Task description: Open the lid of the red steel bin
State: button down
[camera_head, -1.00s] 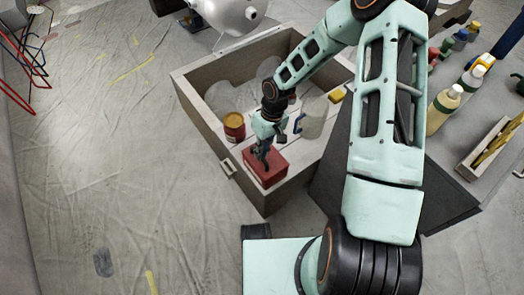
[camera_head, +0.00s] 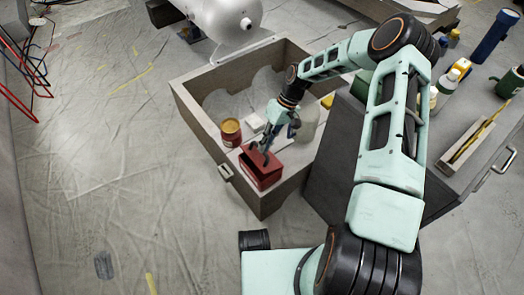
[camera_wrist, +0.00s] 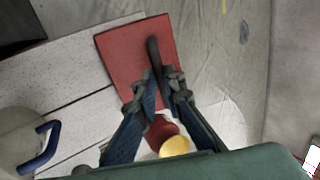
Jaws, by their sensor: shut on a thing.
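The red steel bin (camera_head: 263,178) stands in the near corner of a wooden crate. Its red lid looks tilted up in the head view, though my gripper partly covers it and the exact angle is unclear.
The wooden crate (camera_head: 190,106) surrounds the bin. A red and yellow tin (camera_head: 230,133) stands left of it, close to my fingers. A grey bench with bottles and a wooden tray (camera_head: 455,158) is at the right. Open sheeted floor (camera_head: 120,160) lies left.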

jog(key=w+d+b, duration=0.2)
jog(key=w+d, duration=0.1)
jog(key=d, duration=0.3)
jog(key=shift+w+f, duration=0.2)
jog(key=c, duration=2.7)
grip_release()
jog(key=shift+w, duration=0.1)
jog(key=o, duration=0.5)
jog(key=shift+a, duration=0.25)
jog(key=shift+o, duration=0.9)
jog(key=shift+a+f, duration=0.15)
jog(key=shift+f, duration=0.05)
jog(key=shift+r, duration=0.2)
